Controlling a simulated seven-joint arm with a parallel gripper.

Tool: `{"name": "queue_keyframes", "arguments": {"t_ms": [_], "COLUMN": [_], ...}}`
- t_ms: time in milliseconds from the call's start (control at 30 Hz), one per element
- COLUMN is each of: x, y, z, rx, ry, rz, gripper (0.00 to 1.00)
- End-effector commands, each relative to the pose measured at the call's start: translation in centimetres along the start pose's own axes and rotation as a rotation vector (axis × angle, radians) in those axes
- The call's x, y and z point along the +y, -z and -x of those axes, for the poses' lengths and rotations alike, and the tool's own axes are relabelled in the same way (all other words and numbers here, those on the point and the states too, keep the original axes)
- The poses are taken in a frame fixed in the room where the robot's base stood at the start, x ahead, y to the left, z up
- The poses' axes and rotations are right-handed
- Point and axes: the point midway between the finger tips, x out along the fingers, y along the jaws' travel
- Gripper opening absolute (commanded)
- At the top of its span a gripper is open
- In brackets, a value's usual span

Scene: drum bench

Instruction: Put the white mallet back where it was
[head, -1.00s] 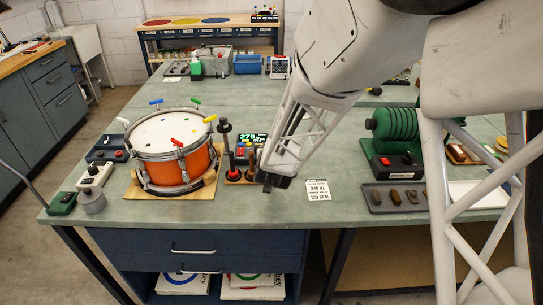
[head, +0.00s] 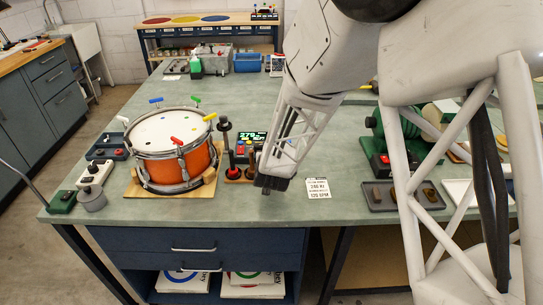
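I cannot make out a white mallet for certain in the head view. A stand (head: 233,175) beside the drum holds an upright dark-headed mallet (head: 225,138) with a red part low down. A second red-based spot on the stand sits close to my gripper and is partly covered by it. My gripper (head: 274,184) points down just right of the stand, over the front part of the bench. Its dark fingertips are small and seen from behind, so their opening and anything between them cannot be told.
An orange drum (head: 190,166) with coloured keys stands on a wooden board at left. A green-digit display (head: 253,138) is behind the stand. A printed card (head: 317,188) lies right of my gripper. A dark tray (head: 378,205) is farther right. The bench middle behind the drum is clear.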

Motion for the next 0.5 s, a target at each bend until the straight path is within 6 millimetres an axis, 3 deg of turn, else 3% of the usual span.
{"name": "queue_keyframes", "arguments": {"t_ms": [500], "x": [0.01], "y": [-0.57], "z": [-0.23], "rx": [0.001], "ry": [0.000], "rz": [0.000], "gripper": [0.00]}}
